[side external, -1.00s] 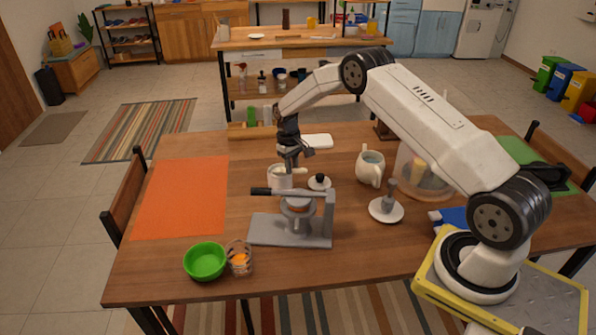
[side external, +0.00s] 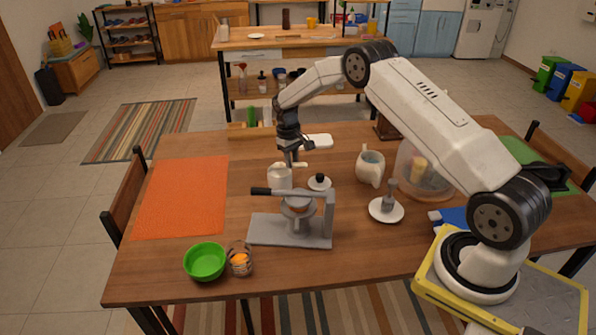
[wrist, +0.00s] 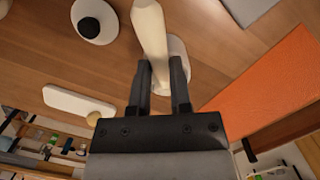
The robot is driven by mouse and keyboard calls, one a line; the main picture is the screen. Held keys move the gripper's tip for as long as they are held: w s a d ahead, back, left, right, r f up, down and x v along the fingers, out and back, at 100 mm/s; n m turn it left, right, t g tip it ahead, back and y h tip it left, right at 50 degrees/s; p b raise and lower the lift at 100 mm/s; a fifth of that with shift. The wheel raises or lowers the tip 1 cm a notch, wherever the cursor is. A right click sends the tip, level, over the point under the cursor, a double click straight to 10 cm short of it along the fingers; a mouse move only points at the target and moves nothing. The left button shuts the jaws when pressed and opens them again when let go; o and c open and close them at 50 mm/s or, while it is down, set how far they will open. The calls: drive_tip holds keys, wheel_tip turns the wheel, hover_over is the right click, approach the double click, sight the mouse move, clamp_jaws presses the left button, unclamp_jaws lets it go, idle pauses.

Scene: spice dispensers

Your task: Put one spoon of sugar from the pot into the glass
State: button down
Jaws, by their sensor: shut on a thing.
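My gripper (wrist: 160,85) is shut on a cream spoon handle (wrist: 150,35), which runs up the wrist view. In the side external view my gripper (side external: 294,157) is just above the white pot (side external: 279,180), with the pale spoon (side external: 297,165) at the pot's top. The spoon's bowl and the sugar cannot be made out. The pot (wrist: 178,62) is partly behind the spoon in the wrist view. A white lid with a black knob (side external: 320,183) lies right of the pot. A small clear glass (side external: 239,262) with something orange in it stands at the front left.
A grey press (side external: 290,230) stands just in front of the pot. A green bowl (side external: 205,262) is beside the small glass. A cream jug (side external: 370,168) and a clear glass vessel (side external: 423,178) stand to the right. The orange mat (side external: 183,200) is bare.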

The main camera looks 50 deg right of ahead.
drive_tip(key=shift+r+t, duration=0.15)
drive_tip(key=shift+t, duration=0.25)
drive_tip(key=shift+r+t+h, duration=0.15)
drive_tip(key=shift+r+t, duration=0.05)
drive_tip(key=shift+t, duration=0.7)
drive_tip(key=shift+r+t+h, duration=0.15)
drive_tip(key=shift+r+t, duration=0.05)
drive_tip(key=shift+t, duration=0.7)
drive_tip(key=shift+r, duration=0.15)
drive_tip(key=shift+r, duration=0.95)
drive_tip(key=shift+r, duration=0.15)
